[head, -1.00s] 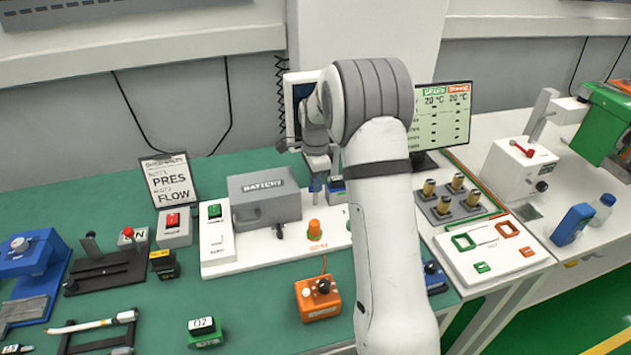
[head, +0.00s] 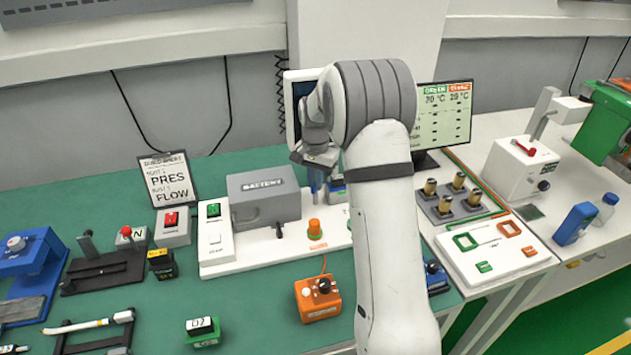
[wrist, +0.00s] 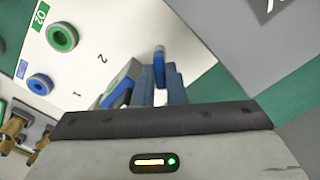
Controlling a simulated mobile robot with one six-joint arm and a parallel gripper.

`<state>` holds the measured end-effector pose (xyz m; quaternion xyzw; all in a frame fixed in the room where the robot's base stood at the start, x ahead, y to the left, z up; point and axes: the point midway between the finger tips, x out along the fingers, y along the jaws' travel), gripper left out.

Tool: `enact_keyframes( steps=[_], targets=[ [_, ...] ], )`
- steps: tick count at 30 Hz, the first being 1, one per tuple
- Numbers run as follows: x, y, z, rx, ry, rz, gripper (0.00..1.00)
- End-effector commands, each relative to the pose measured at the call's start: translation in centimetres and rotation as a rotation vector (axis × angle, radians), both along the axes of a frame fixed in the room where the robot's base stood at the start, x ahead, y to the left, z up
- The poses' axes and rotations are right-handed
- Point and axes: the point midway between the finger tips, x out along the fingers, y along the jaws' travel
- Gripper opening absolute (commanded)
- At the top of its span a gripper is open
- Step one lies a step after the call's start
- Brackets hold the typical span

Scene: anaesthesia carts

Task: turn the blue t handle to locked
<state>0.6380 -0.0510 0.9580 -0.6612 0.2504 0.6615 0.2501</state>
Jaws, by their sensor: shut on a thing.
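My gripper (head: 315,183) points down over the white panel on the green table, just right of the grey battery box. In the wrist view its blue-grey fingers (wrist: 164,88) are shut on the blue T handle (wrist: 160,58). Part of the handle shows between and beyond the fingers. The handle's base and its locked mark are hidden by my gripper, so I cannot read its angle against any mark.
A grey box with a blue part (wrist: 121,88) stands close beside the fingers. The battery box (head: 264,200) is left of my gripper, and an orange knob (head: 314,228) is in front. Ports, one green-ringed (wrist: 62,37) and one blue-ringed (wrist: 40,84), lie farther off.

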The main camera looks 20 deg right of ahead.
Motion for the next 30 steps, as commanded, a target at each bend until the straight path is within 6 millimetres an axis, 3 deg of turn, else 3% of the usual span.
enact_keyframes(
  steps=[18,30],
  targets=[
    [0.07,-0.02,0.12,-0.001,-0.003,0.543,0.00],
    [0.07,-0.04,0.13,-0.001,-0.003,0.718,0.00]
  ],
)
